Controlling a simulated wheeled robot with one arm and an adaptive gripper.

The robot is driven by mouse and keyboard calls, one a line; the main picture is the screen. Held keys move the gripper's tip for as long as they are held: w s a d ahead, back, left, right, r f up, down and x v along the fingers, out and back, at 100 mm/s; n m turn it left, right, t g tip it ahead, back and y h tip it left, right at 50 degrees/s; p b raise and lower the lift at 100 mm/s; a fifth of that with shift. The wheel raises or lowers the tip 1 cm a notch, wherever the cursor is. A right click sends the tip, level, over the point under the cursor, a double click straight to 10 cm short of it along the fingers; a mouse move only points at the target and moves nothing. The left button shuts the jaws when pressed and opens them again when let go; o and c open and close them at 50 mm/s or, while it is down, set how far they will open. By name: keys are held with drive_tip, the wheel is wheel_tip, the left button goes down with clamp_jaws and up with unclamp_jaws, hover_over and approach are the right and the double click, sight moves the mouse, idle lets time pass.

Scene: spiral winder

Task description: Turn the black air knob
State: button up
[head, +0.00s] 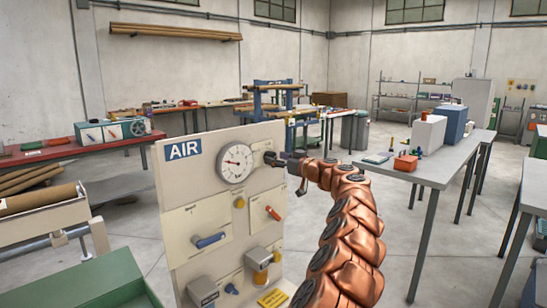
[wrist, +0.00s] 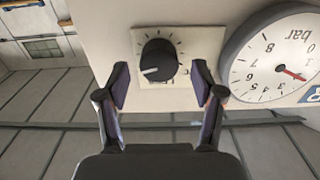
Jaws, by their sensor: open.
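The black air knob (wrist: 158,60) sits on a pale square dial plate with tick marks, in the upper middle of the wrist view. A white pointer line on it points to the left and slightly down. My gripper (wrist: 160,85) is open, with one finger on each side of the knob's lower part; I cannot tell whether they touch it. In the head view my gripper (head: 285,160) is at the panel's upper right, and the knob (head: 269,158) is partly hidden there.
The beige AIR panel (head: 215,195) also carries a blue handle (head: 209,240), an orange-red handle (head: 273,213) and yellow knobs below the gauge. A green box (head: 85,283) stands at the lower left. A grey table (head: 440,170) with boxes is at the right. Floor between is clear.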

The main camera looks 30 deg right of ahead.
drive_tip(key=shift+x, duration=0.95)
drive_tip(key=c, duration=1.1)
drive_tip(key=shift+c, duration=0.2)
